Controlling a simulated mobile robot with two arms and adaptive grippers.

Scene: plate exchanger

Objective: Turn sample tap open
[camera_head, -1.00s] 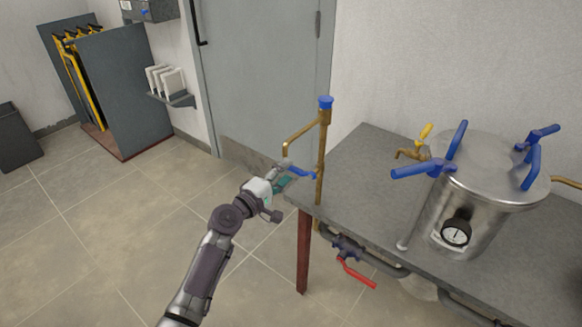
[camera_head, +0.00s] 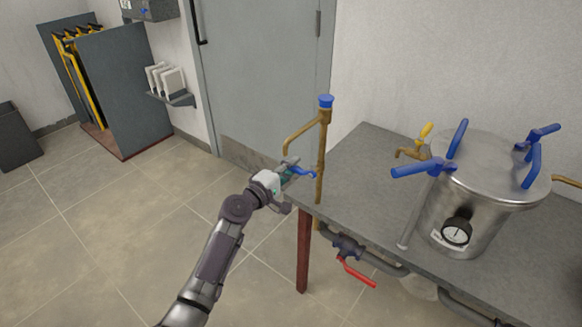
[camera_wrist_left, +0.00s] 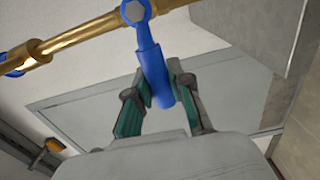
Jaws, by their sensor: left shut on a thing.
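A thin brass standpipe (camera_head: 322,150) with a bent spout and a blue cap on top rises at the left end of the grey bench. A small blue lever (camera_head: 302,171) sticks out to the left from this pipe, low down. In the left wrist view the blue lever (camera_wrist_left: 153,65) runs from its hub on the brass pipe (camera_wrist_left: 75,38) down between my fingers. My left gripper (camera_head: 287,172) is shut on the end of this lever; in the left wrist view its green-padded fingers (camera_wrist_left: 156,98) stand on both sides of it. My right gripper is not in view.
The grey bench (camera_head: 375,165) carries a steel vessel (camera_head: 480,190) with blue handles, a gauge and a yellow-handled brass tap (camera_head: 416,150). Under the bench, a red-handled valve (camera_head: 355,270) sits on grey pipes. The floor left of the bench is open.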

